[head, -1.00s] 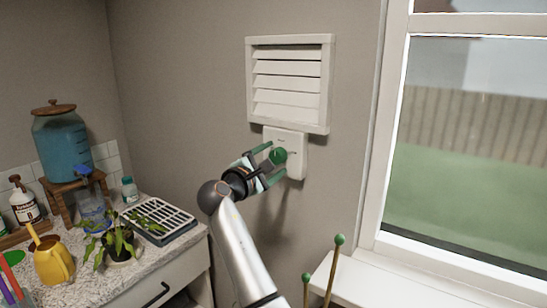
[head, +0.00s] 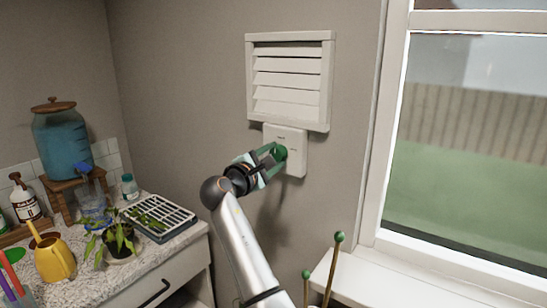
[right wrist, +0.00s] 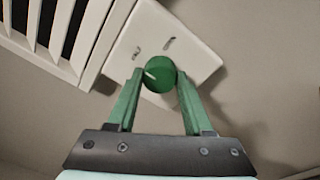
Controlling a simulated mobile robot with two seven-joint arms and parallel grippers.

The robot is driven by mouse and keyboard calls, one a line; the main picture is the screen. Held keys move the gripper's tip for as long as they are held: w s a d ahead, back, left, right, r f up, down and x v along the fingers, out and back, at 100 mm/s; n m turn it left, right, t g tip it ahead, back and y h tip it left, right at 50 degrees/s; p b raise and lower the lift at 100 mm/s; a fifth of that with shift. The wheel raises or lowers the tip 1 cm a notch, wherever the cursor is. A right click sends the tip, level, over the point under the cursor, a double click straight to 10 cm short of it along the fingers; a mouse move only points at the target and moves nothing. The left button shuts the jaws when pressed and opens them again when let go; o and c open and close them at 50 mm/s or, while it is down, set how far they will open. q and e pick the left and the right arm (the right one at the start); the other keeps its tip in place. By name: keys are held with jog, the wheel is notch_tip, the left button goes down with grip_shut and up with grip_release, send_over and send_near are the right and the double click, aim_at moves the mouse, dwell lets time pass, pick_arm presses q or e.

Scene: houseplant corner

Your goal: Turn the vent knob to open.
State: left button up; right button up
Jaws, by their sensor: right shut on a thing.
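The green round vent knob (head: 281,153) sits on a white wall plate (head: 298,163) just below the white louvred vent (head: 290,82). My right gripper (head: 277,155) is shut on the knob, its green fingers on either side of it. In the right wrist view the knob (right wrist: 160,80) is between the fingertips, with a pale pointer line on its left side. Two small dark marks show on the plate (right wrist: 195,58); I cannot read them. Dark gaps show between the vent's slats (right wrist: 62,25) in that view. My left gripper is not in view.
A counter at left holds a blue-filled dispenser (head: 62,142), a yellow watering can (head: 54,258), a potted plant (head: 118,240) and a seed tray (head: 160,218). A window (head: 470,150) is at right. Green-tipped stakes (head: 334,262) stand at the lower middle. The wall around the knob is clear.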

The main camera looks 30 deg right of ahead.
grip_shut()
